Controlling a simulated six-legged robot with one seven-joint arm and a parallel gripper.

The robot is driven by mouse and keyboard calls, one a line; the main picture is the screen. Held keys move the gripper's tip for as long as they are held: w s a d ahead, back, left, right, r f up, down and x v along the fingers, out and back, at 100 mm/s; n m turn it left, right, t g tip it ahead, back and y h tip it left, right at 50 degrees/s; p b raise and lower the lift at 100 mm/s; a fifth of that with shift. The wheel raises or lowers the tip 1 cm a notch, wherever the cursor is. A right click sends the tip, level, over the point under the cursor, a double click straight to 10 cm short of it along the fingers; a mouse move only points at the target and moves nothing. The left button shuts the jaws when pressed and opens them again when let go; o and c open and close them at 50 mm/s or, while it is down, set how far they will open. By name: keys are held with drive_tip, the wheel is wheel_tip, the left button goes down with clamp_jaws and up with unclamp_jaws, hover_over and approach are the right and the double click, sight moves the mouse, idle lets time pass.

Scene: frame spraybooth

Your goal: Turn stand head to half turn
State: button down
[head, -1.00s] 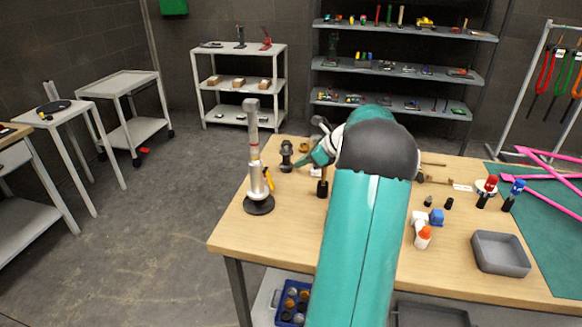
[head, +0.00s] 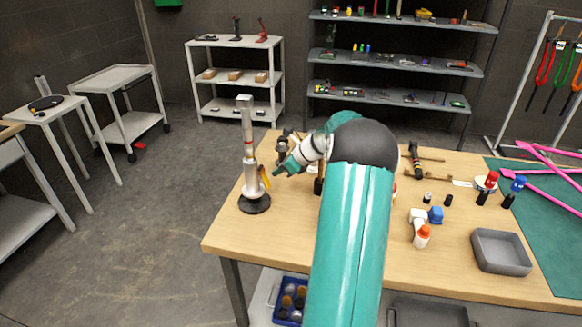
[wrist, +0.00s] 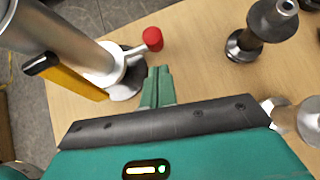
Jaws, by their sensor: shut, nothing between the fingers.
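A yellow and black piece (wrist: 70,78) projects beside the tube, and a short arm with a red knob (wrist: 152,39) sticks out low on the stand. My gripper (head: 277,173) is just right of the stand. In the wrist view its green fingertips (wrist: 159,72) are shut and empty, just below the red knob and apart from it.
A dark spool-shaped fitting (wrist: 262,28) stands on the wooden table (head: 225,238), right of my fingers in the wrist view. Bottles, small parts and a grey tray (head: 499,251) lie farther right. The table's left edge is close to the stand.

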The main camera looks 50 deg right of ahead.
drive_tip(key=shift+w+a, duration=0.2)
drive_tip(key=shift+w, duration=0.4)
drive_tip(key=shift+w+a, duration=0.2)
drive_tip(key=shift+w, duration=0.35)
drive_tip(key=shift+r, duration=0.1)
drive_tip(key=shift+w, duration=0.15)
